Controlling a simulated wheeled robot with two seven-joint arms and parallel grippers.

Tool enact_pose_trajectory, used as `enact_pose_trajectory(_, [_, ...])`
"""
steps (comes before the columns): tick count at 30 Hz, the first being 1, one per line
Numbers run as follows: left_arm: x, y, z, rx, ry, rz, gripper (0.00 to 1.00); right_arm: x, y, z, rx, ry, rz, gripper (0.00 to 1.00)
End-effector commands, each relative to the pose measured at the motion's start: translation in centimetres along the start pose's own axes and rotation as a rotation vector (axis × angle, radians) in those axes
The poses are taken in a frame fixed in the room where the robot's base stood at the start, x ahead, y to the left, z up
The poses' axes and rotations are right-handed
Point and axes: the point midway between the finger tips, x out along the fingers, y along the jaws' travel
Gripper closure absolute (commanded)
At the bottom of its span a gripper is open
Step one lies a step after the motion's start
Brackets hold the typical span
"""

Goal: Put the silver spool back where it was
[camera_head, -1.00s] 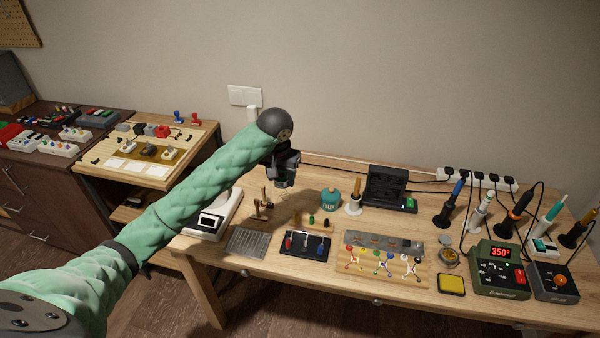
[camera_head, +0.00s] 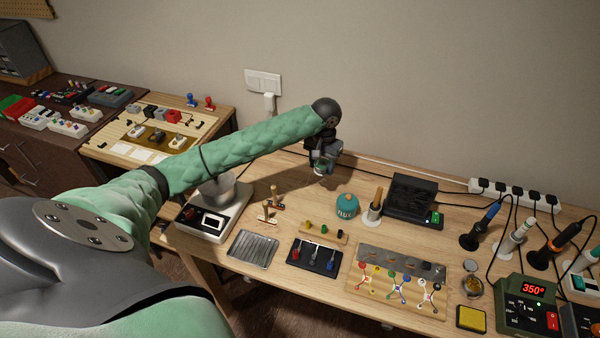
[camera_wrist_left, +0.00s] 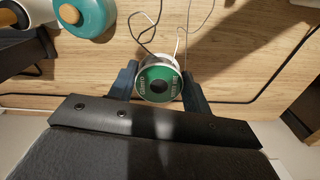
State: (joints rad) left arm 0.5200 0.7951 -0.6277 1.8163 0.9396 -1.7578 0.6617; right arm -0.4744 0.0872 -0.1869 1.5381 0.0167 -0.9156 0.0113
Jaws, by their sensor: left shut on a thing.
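My left gripper (camera_head: 321,168) is above the back of the wooden workbench. It is shut on the silver spool, which has a round green label and a dark centre hole; the spool shows between the fingers in the left wrist view (camera_wrist_left: 159,83). Loose silver wire ends stick out from the spool. In the head view only a small green and silver part of the spool shows under the gripper. A teal flux jar (camera_head: 346,206) stands on the bench to the right of the gripper. My right gripper is not in view.
A white stand with a brown-handled tool (camera_head: 375,206) and an open black case (camera_head: 414,198) stand right of the flux jar. A small rack with coloured pegs (camera_head: 323,232) lies in front. A black cable runs along the bench's back. Bare wood surrounds the spot below the gripper.

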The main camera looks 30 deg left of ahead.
Motion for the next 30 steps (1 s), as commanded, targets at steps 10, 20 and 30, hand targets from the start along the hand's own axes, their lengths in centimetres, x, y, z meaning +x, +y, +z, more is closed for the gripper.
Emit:
enact_pose_trajectory(10, [3.5,-6.6,-0.5,-0.002,-0.002,-0.001,0.76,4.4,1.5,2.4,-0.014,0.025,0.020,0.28])
enact_pose_trajectory(20, [5.5,-9.2,-0.8,0.001,0.002,0.001,0.76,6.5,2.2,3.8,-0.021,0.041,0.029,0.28])
enact_pose_trajectory(30, [8.8,-9.1,-0.8,0.000,0.001,0.001,0.76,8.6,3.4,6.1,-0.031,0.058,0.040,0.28])
